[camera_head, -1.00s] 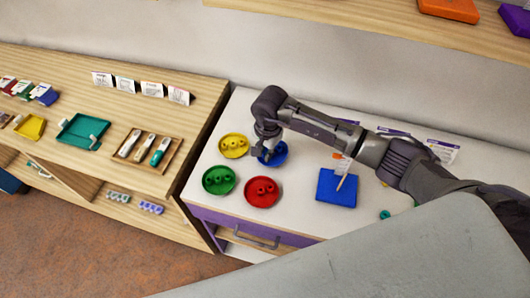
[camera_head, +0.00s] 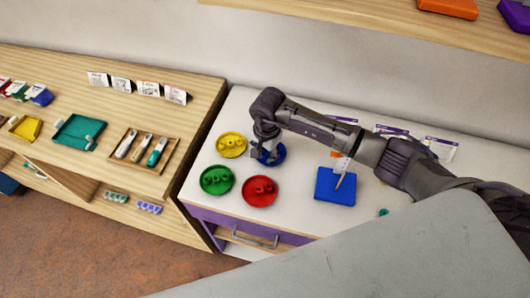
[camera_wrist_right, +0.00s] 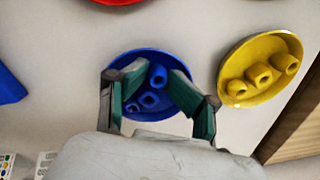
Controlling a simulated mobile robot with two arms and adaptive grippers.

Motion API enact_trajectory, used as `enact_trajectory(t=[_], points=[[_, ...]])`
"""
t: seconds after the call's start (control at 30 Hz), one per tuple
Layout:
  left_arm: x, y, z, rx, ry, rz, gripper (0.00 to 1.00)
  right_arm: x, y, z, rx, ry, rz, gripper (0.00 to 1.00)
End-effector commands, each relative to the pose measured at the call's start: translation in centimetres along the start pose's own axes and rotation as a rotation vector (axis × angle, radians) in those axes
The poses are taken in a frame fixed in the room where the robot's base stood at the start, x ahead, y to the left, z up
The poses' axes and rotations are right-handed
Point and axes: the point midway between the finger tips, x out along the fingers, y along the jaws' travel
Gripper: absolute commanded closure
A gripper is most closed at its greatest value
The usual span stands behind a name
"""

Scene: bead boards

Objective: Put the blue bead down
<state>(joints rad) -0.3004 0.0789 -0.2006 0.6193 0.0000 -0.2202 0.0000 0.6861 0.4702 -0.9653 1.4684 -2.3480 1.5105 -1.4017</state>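The blue dish (camera_head: 279,158) stands on the white table, partly hidden by my right gripper (camera_head: 267,151). In the wrist view, the blue dish (camera_wrist_right: 150,53) holds several blue beads (camera_wrist_right: 158,75). My right gripper points down into this dish. The beads appear to lie on the dish. My left gripper is in neither view.
A yellow dish (camera_head: 231,145), a green dish (camera_head: 217,180) and a red dish (camera_head: 260,192) stand close by with beads of their own colours. A blue board (camera_head: 335,186) lies to the right. A wooden table with trays is at the left.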

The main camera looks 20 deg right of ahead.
Motion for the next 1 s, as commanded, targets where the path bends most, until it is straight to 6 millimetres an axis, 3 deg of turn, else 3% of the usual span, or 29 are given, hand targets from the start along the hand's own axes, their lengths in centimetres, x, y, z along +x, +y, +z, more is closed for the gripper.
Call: enact_trajectory(t=[0.33, 0.53, 0.57, 1.0], points=[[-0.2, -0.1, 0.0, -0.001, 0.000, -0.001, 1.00, -0.2, -0.1, 0.1, 0.000, -0.001, -0.003, 0.58], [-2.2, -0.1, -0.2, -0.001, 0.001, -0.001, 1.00, -2.1, -0.3, 0.1, 0.000, -0.002, -0.005, 0.58], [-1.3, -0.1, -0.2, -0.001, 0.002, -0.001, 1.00, -2.3, -0.4, -0.1, -0.002, 0.001, -0.009, 0.58], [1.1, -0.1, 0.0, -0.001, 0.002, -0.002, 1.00, -11.5, -0.3, -0.1, 0.000, 0.003, -0.008, 0.58]])
